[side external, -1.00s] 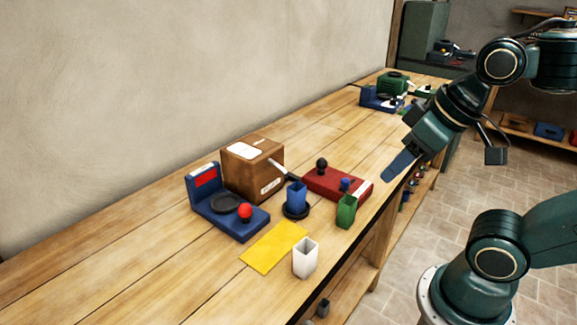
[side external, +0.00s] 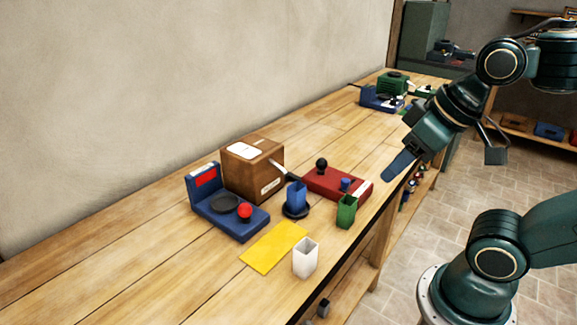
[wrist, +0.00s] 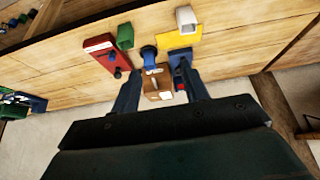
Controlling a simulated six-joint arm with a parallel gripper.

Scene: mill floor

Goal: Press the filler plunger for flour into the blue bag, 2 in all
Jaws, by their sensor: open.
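The brown filler box (side external: 252,168) stands on the bench with white labels and a pale spout at its right. The blue bag (side external: 297,195) stands upright on a round black base by the spout. I cannot tell which part is the plunger. My gripper (side external: 388,172) is in the air to the right of these things, near the bench's front edge. In the wrist view my open, empty gripper (wrist: 160,70) shows its two fingers spread, with the filler box (wrist: 157,84) seen between them and the blue bag (wrist: 148,53) beyond. The bag's contents are hidden.
A blue device (side external: 236,222) with a black dish and red knob sits left of the filler. A red device (side external: 330,184) with a black knob, a green bag (side external: 346,211), a white bag (side external: 305,258) and a yellow sheet (side external: 272,247) are nearby. The bench's left end is clear.

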